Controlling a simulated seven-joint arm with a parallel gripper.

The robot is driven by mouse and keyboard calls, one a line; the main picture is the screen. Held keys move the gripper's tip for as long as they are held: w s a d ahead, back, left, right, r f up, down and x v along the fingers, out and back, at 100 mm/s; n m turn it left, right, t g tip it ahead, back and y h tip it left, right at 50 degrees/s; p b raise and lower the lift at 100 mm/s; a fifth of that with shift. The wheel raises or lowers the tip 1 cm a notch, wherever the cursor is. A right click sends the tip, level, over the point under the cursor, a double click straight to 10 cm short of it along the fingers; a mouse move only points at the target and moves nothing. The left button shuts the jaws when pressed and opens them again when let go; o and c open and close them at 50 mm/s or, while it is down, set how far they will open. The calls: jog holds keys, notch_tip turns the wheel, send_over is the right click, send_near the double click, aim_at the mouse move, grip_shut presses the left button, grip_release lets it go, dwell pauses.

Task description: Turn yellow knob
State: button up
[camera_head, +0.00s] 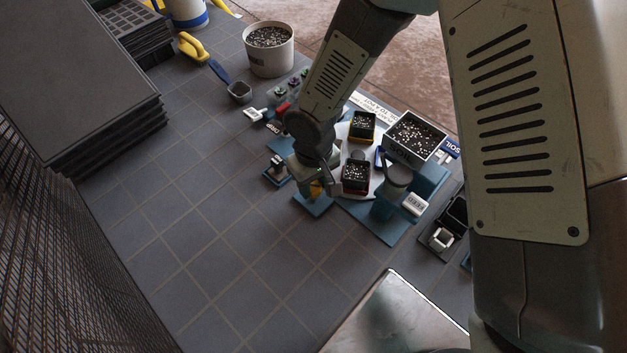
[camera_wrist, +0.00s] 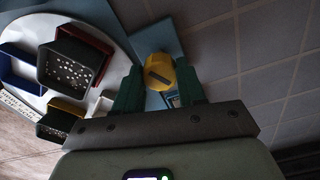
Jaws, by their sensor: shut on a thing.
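The yellow knob (camera_wrist: 158,72) shows in the wrist view between the two green fingers of my gripper (camera_wrist: 160,85). My gripper is shut on the knob. In the head view my gripper (camera_head: 312,178) is over the blue base, and a small yellow part of the knob (camera_head: 316,188) shows below it. The rest of the knob is hidden there by my gripper.
A round white turntable (camera_head: 345,133) with small soil-filled pots (camera_head: 355,175) stands close beside my gripper. A larger soil box (camera_head: 413,137) is to its right. A white bucket (camera_head: 269,50) stands farther back. The tiled surface at front left is clear.

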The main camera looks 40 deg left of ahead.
aim_at(314, 185)
jog(key=n, duration=0.5)
jog(key=shift+n, duration=0.3)
jog(key=n, duration=0.5)
jog(key=shift+n, duration=0.4)
jog(key=o, duration=1.1)
jog(key=shift+c, duration=0.2)
notch_tip(314, 185, up, 11)
jog(key=shift+f, duration=0.1)
